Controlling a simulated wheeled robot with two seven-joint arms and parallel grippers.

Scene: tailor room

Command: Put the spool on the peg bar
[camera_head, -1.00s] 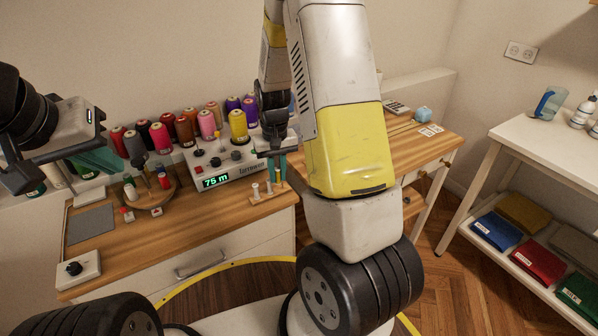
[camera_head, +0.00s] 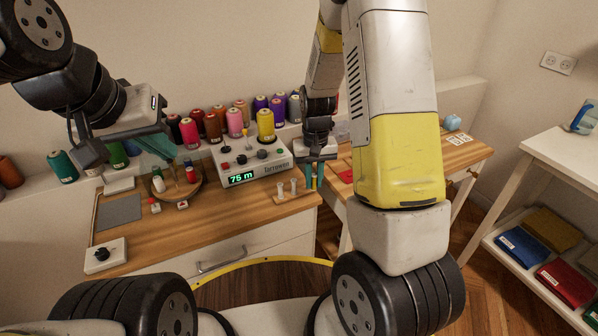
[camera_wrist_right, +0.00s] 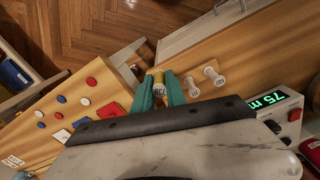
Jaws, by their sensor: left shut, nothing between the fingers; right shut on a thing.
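My right gripper (camera_wrist_right: 159,91) is shut on a small spool (camera_wrist_right: 159,78) with a yellowish end and a pale label, seen between the teal fingers in the right wrist view. In the head view, my right gripper (camera_head: 314,175) is low at the desk's right end, beside the peg bar (camera_head: 296,196). The bar is a short wooden strip with two small white spools (camera_head: 280,189) standing on it; they also show in the right wrist view (camera_wrist_right: 192,87). Whether the held spool touches a peg cannot be told. My left gripper (camera_head: 157,146) is shut and empty, above the desk's left part.
A winding machine (camera_head: 243,166) reading 75 m stands left of the bar. Thread cones (camera_head: 234,122) line the back shelf. A round wooden stand (camera_head: 180,184) with spools is below my left gripper. A second table (camera_head: 462,154) is at right. The desk front (camera_head: 230,225) is clear.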

